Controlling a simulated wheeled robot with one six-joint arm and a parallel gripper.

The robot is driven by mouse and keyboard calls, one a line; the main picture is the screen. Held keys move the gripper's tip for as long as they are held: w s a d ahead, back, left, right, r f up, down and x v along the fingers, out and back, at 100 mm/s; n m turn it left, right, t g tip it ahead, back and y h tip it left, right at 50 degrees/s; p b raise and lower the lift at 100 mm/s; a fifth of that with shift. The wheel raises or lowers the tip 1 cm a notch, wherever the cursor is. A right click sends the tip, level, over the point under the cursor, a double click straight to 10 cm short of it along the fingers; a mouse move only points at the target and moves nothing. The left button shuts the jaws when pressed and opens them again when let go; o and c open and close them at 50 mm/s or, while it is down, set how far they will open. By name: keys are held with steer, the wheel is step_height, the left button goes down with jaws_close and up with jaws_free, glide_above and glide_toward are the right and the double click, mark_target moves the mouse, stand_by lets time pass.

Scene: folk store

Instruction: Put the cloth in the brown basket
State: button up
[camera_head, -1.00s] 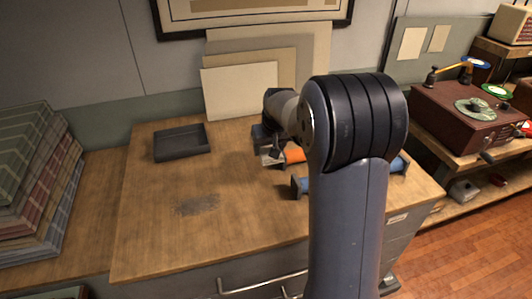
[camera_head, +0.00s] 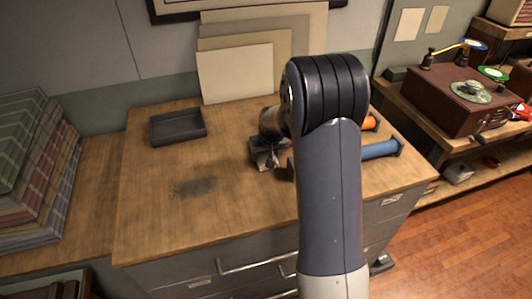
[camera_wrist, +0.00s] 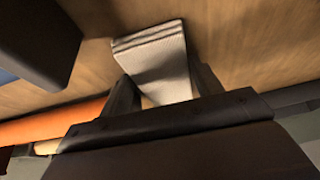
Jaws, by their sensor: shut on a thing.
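A folded whitish cloth (camera_wrist: 160,62) with ribbed layers at its edge is between the two fingers of my gripper (camera_wrist: 163,92) in the wrist view. My gripper is shut on it, close above the wooden worktop. In the head view my gripper (camera_head: 266,160) is left of my arm, over the middle of the worktop, and only a small pale part there may be the cloth. I cannot make out a brown basket in either view.
A dark shallow tray (camera_head: 160,139) sits at the worktop's back left. An orange roll (camera_head: 371,122) and a blue roll (camera_head: 380,150) lie at the right, partly behind my arm. Folded plaid textiles (camera_head: 35,160) are stacked at far left. The worktop's front left is clear.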

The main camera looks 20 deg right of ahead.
steer(key=o, duration=0.8)
steer(key=shift+f, duration=0.1)
